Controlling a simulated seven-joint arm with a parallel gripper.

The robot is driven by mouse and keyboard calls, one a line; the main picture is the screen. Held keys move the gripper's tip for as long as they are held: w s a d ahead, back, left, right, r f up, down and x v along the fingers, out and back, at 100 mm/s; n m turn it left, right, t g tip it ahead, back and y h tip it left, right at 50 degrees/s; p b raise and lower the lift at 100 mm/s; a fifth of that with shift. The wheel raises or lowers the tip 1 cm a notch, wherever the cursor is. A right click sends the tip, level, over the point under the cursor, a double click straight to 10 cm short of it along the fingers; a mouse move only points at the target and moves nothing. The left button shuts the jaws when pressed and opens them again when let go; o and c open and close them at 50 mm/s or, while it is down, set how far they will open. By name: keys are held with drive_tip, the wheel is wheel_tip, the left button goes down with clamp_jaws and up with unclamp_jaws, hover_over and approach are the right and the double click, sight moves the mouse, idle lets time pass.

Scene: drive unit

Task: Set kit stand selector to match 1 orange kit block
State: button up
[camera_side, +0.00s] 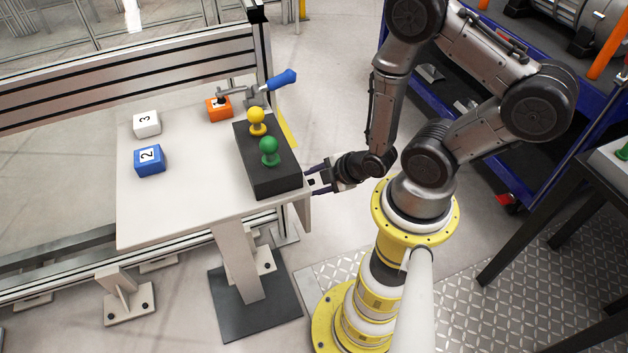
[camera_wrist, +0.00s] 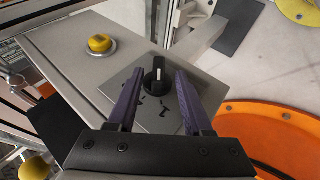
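The black selector knob (camera_wrist: 158,78) with a white mark sits on the grey panel of the kit stand in the wrist view. Its white mark runs roughly up and down the picture. Dark numerals, one like a 2, are printed below it, partly hidden. My gripper (camera_wrist: 158,74) is open, with its purple fingers on both sides of the knob; I cannot tell whether they touch it. In the side view my gripper (camera_side: 312,179) is at the right end of the black box, and the selector is hidden.
A white block marked 3 (camera_side: 146,123) and a blue block marked 2 (camera_side: 149,160) stand on the white table (camera_side: 150,220). The black box (camera_side: 272,185) carries a yellow knob (camera_side: 257,118) and a green knob (camera_side: 269,148). A yellow button (camera_wrist: 101,43) is on the panel.

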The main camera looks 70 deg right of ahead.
drive_tip(key=shift+w+r, duration=0.1)
drive_tip(key=shift+w, duration=0.15)
drive_tip(key=shift+y, duration=0.3)
drive_tip(key=shift+w+r+g, duration=0.1)
drive_tip(key=shift+g, duration=0.3)
drive_tip(key=shift+g+y, duration=0.3)
drive_tip(key=shift+y, duration=0.3)
drive_tip(key=shift+d, duration=0.1)
drive_tip(key=shift+d+r+m+g+y, duration=0.15)
drive_tip(key=shift+m+g+y, duration=0.15)
drive_tip(key=shift+g, duration=0.2)
drive_tip(key=shift+w+d+g+y, duration=0.15)
drive_tip(key=shift+g+y, duration=0.45)
drive_tip(key=shift+g, duration=0.1)
